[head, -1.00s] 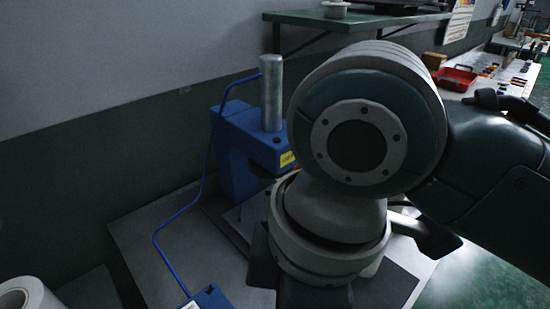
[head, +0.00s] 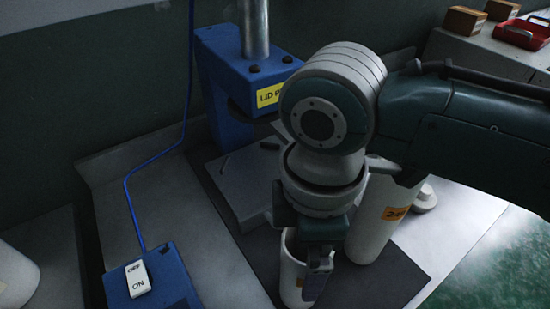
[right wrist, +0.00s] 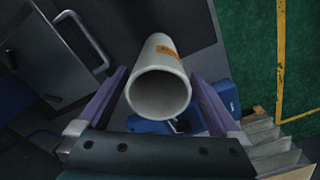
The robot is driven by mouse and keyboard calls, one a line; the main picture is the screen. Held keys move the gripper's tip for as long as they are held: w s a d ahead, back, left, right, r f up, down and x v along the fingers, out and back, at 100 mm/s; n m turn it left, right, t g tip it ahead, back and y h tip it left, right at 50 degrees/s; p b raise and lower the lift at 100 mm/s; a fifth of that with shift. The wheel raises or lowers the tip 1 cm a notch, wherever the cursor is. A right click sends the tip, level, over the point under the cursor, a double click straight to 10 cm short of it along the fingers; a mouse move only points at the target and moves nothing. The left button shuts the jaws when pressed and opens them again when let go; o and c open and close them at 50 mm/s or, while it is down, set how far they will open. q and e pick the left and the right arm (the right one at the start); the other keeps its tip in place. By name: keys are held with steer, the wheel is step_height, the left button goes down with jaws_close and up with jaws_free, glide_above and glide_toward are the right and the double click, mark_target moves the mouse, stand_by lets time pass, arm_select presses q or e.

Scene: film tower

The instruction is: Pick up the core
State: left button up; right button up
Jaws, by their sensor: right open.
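A white hollow core (head: 289,268) stands upright on the dark mat, open at the top. A taller white core (head: 372,215) with an orange label stands behind it to the right, partly hidden by my arm. My right gripper (head: 312,272) points down at the nearer core, one finger in front of its right side. In the right wrist view, a white core (right wrist: 160,92) with an orange label lies between the purple-padded fingers of my right gripper (right wrist: 158,78). The fingers are open, with gaps on both sides. My left gripper is out of view.
A blue press (head: 230,70) with a metal column stands at the back. A blue box (head: 165,285) with an ON/OFF rocker and a blue cable sits front left. A white roll (head: 15,280) is at the far left. A red tray (head: 522,33) is at back right.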

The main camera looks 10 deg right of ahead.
step_height(320, 180, down, 3)
steer(key=shift+r, duration=0.1)
steer(key=shift+w, duration=0.1)
steer(key=c, duration=1.4)
steer(key=shift+r, duration=0.15)
